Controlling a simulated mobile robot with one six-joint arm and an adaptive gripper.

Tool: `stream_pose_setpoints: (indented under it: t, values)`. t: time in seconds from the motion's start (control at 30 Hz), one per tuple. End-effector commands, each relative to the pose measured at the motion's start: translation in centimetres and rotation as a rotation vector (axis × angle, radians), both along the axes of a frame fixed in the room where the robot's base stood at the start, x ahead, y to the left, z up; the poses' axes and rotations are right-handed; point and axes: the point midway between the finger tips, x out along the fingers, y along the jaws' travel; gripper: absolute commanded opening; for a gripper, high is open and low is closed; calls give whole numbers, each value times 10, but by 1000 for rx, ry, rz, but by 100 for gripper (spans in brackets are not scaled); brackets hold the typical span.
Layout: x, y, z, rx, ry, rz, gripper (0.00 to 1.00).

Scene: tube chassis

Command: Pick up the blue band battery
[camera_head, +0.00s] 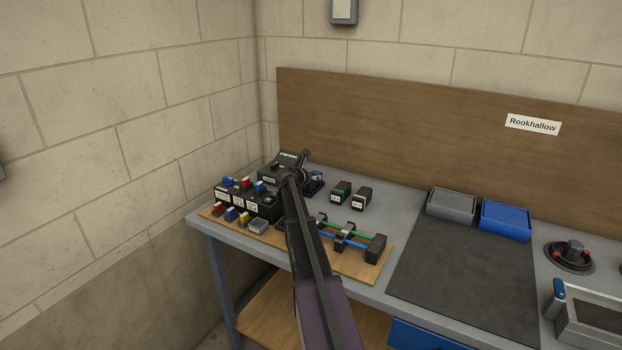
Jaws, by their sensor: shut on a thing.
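My arm reaches from the bottom of the head view to the back left of the bench. My gripper (308,183) is small and partly hidden by my own arm. It is shut on a dark block with a bit of blue on top, which appears to be the blue band battery (317,177). I cannot tell whether the battery touches the bench. To its right stand two similar dark batteries with white labels, one with a green top (341,192) and one with a darker top (361,198).
A wooden board (350,263) with a tube chassis of green and blue rods lies in front. Black units with coloured switches (248,201) stand left. A dark mat (465,285), a grey bin (451,205) and a blue bin (505,221) are right. A wooden panel closes the back.

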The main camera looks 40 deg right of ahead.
Motion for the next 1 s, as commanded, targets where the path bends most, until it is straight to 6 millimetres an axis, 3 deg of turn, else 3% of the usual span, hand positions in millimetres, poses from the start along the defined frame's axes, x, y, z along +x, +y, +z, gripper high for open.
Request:
stream_pose_setpoints:
  t: [0.7, 1.0]
  values:
    - [0, -1, 68, -2, 0, -1, 1]
    - [0, -1, 88, -2, 0, -1, 1]
